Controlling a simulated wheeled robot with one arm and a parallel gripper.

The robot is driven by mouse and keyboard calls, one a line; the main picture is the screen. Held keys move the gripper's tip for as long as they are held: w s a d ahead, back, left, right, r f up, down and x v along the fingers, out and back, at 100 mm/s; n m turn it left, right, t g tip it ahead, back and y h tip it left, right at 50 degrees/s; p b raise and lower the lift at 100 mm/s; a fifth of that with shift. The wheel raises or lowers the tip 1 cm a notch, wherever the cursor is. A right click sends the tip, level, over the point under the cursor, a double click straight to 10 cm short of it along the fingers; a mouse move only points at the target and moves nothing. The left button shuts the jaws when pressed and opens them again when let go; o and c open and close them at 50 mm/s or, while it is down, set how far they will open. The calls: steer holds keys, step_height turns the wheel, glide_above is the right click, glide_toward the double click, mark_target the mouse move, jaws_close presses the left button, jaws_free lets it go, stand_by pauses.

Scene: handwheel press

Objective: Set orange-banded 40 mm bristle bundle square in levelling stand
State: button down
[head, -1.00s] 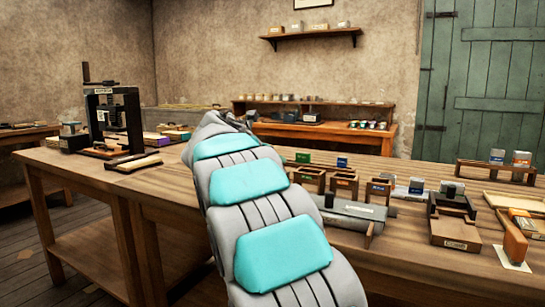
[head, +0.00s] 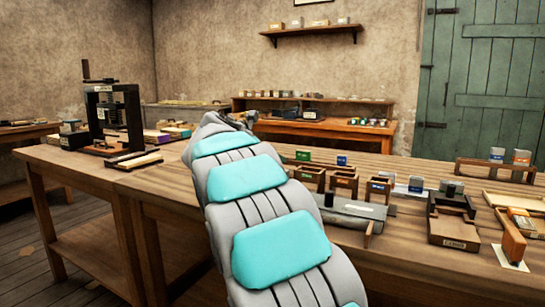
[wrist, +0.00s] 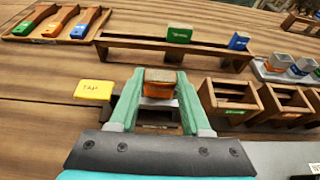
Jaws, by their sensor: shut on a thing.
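My gripper (wrist: 160,76) is shut on the orange-banded bristle bundle (wrist: 158,91), which stands between the two pale green fingers in the wrist view. The bundle has a pale greyish top and a broad orange band, and it looks about upright. Just below and behind it is a dark wooden fixture (wrist: 121,106) with a yellow pad marked "TAP" (wrist: 94,89) at its left; it looks like the levelling stand. The fingers hide much of it, and I cannot tell whether the bundle touches it. In the head view my arm covers this spot.
A long wooden rack (wrist: 140,42) with a green block (wrist: 179,34) and a blue block (wrist: 238,42) lies beyond. A tray of handled tools (wrist: 20,29) is at far left. Open wooden bins (wrist: 232,100) stand close on the right. Bare bench lies between.

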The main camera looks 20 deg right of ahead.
stand_by(0.4)
steer(key=shift+c, duration=1.4)
jaws_free()
steer(key=v, duration=0.7)
steer(key=shift+s+a, duration=0.25)
steer(key=shift+a, duration=0.05)
steer(key=shift+r, duration=0.15)
